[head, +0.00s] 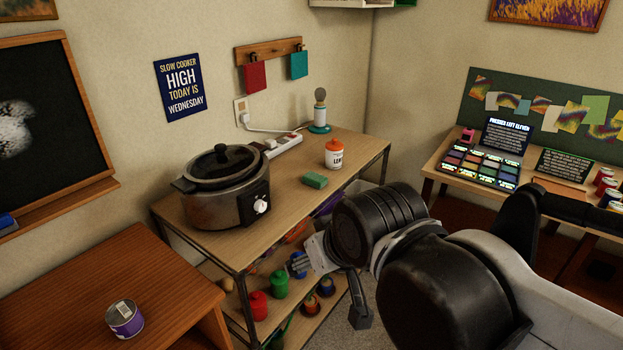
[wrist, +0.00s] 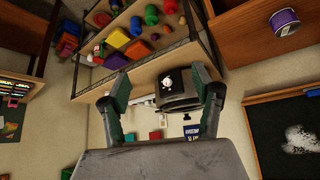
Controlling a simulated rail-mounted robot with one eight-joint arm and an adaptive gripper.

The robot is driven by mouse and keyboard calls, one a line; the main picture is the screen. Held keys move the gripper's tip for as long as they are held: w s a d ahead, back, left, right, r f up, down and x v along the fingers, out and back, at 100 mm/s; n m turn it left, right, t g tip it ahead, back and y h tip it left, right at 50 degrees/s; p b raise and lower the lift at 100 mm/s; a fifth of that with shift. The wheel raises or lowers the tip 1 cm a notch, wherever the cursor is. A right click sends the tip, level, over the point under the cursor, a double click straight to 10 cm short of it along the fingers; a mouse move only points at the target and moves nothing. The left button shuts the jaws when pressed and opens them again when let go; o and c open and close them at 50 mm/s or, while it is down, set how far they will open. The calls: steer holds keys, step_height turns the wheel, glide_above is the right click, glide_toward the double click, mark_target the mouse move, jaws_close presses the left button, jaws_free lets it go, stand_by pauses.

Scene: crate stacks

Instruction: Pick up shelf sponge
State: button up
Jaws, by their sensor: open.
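A green sponge (head: 314,180) lies flat on the wooden top of the shelf unit (head: 285,208), between the slow cooker and an orange-topped white bottle. My gripper (head: 335,288) is in front of the shelf unit, below and apart from the sponge in the head view. Its two fingers are spread and nothing is between them. In the wrist view, which appears upside down, the open gripper (wrist: 163,84) faces the shelf unit. I cannot make out the sponge there.
The slow cooker (head: 226,192) stands left of the sponge; the bottle (head: 334,154) and a power strip (head: 284,145) are behind it. The lower shelf holds several coloured containers, including a red one (head: 258,305). A brown table (head: 165,285) with a can (head: 125,319) stands front left.

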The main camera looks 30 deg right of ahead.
stand_by(0.4)
steer(key=o, duration=0.7)
